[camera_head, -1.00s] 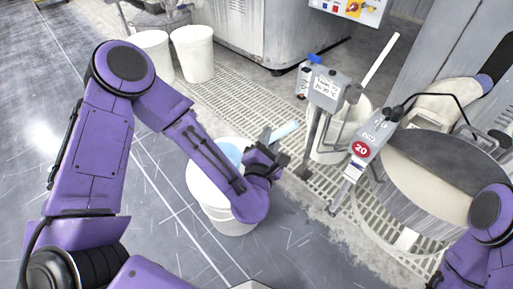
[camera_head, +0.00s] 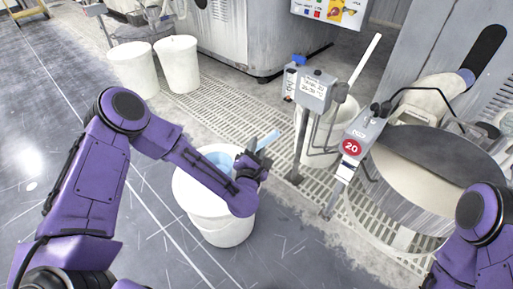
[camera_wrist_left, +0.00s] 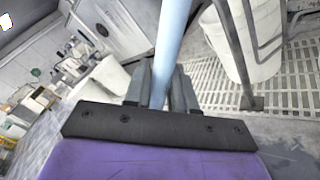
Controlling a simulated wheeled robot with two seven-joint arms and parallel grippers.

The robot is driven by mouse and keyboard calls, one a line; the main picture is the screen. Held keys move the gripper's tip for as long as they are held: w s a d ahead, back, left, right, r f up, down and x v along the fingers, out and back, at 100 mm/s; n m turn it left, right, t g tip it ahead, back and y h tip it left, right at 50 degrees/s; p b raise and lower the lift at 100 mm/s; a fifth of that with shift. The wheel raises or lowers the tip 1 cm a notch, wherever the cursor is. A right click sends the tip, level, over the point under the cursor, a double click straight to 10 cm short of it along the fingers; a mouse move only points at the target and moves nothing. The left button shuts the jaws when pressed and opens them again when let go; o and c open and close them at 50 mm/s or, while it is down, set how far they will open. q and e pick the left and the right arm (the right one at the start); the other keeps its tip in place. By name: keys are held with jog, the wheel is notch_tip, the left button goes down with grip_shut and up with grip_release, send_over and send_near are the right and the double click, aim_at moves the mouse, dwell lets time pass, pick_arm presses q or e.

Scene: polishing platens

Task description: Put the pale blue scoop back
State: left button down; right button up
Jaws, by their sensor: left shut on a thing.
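The pale blue scoop (camera_head: 268,139) is in my left gripper (camera_head: 254,158), above the right rim of a white bucket (camera_head: 225,230). Its straight pale part sticks out up and to the right. In the left wrist view this part (camera_wrist_left: 172,38) runs up between the two dark fingers of the gripper (camera_wrist_left: 163,86), which are shut on it. Blue (camera_head: 222,158) shows inside the bucket behind my left forearm; I cannot tell if it is part of the scoop or the contents. My right arm shows at the lower right; its gripper is out of view.
A grey post with a labelled box (camera_head: 312,88) stands right of the bucket, before another white bucket (camera_head: 322,135). A round polishing machine (camera_head: 430,185) with a red 20 tag is at the right. Two white buckets (camera_head: 176,65) stand at the back left. Floor at left is clear.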

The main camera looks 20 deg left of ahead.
pick_arm(q)
jog(key=c, duration=0.9)
grip_release()
jog(key=shift+f, duration=0.15)
jog(key=shift+c, duration=0.2)
jog(key=shift+s+d+r+p, duration=0.1)
jog(key=shift+s+r+p, duration=0.1)
jog(key=shift+r+p, duration=0.1)
jog(key=s+d, duration=0.1)
jog(key=s, duration=1)
jog(key=shift+s+d+p, duration=0.25)
jog(key=shift+d+p, duration=0.15)
jog(key=shift+p, duration=0.05)
jog(key=shift+f, duration=0.1)
